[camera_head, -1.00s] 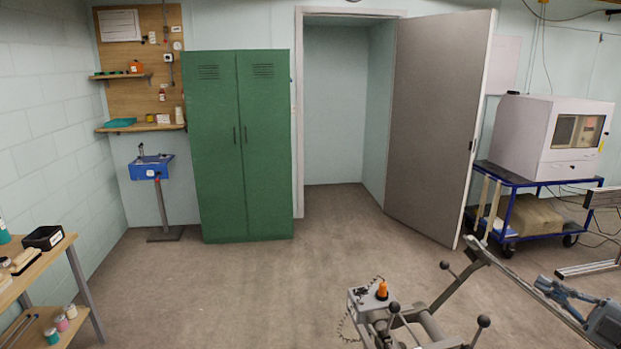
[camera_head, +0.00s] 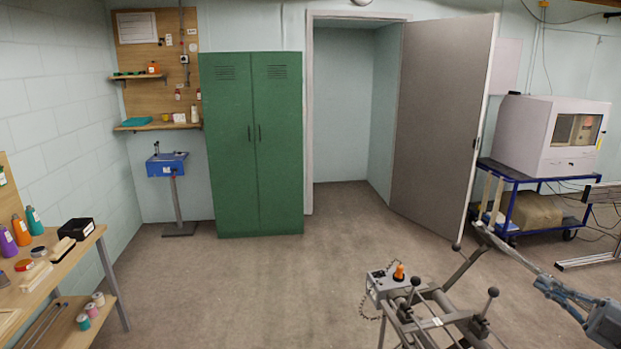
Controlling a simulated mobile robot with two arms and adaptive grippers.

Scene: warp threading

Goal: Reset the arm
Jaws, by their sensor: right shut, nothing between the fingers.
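A grey metal machine (camera_head: 437,311) with a tubular frame stands at the bottom, right of centre, cut off by the lower edge. It has an orange knob (camera_head: 399,271) on its control box and several levers with dark ball ends. A long grey arm (camera_head: 507,250) slants from behind the frame down to the right. My right gripper (camera_head: 541,285) is at the lower right, to the right of the frame, shut and empty. Its tips overlap the long arm's lower end in the picture; I cannot tell whether they touch. My left gripper is out of view.
A wooden bench (camera_head: 88,243) with bottles and spools is at the left. A green locker (camera_head: 252,150), a blue stand (camera_head: 167,165) and an open door (camera_head: 440,115) line the back. A blue trolley (camera_head: 520,182) stands at the right. The middle floor is clear.

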